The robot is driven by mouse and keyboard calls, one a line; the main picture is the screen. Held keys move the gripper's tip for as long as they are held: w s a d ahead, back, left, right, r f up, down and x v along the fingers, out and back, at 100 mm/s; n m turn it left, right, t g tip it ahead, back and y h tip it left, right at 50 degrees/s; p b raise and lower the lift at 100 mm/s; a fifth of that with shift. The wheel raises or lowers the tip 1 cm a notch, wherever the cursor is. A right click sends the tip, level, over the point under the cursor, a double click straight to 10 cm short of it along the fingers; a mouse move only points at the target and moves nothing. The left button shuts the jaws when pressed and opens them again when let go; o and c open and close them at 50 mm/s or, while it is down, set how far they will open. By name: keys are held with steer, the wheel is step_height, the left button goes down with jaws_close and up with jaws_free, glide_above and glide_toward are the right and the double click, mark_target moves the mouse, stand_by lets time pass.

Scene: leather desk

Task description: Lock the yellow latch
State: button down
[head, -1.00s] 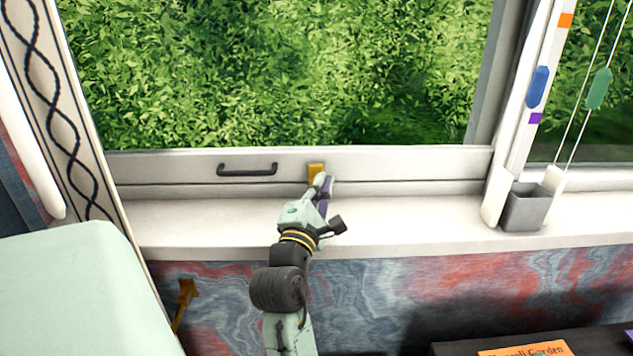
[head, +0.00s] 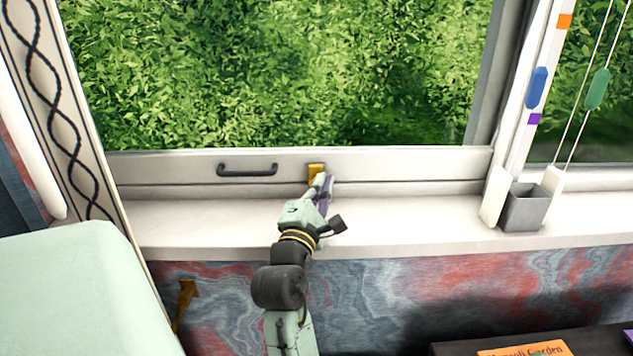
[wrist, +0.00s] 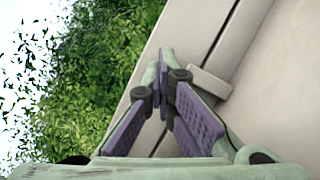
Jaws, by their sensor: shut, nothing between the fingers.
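The yellow latch (head: 316,171) is a small block on the lower rail of the window sash, right of the black handle. My gripper (head: 322,184) is at the latch, just in front of its lower right part, and hides some of it. I cannot tell whether they touch. In the wrist view my gripper (wrist: 165,72) has its purple-padded fingers shut at the tips with nothing between them. No yellow shows in the wrist view. A small pale block (wrist: 210,83) lies on the frame right beside the fingers there; I cannot tell what it is.
The black handle (head: 247,170) is on the same rail to the left. The white sill (head: 410,220) is clear around my arm. A grey cup (head: 525,207) stands at the right end below cords with blue and green pulls. An orange book (head: 525,349) lies low right.

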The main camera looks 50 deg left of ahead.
steer(key=shift+s+f, duration=0.2)
steer(key=shift+f, duration=0.1)
stand_by(0.4)
steer(key=shift+p, duration=0.3)
steer(key=shift+s+d+r+p, duration=0.7)
steer(key=shift+d+p, duration=0.05)
steer(key=shift+d, duration=0.15)
steer(key=shift+s+d+r+p, duration=0.65)
steer(key=shift+d+r+p, duration=0.1)
steer(key=shift+d, duration=0.1)
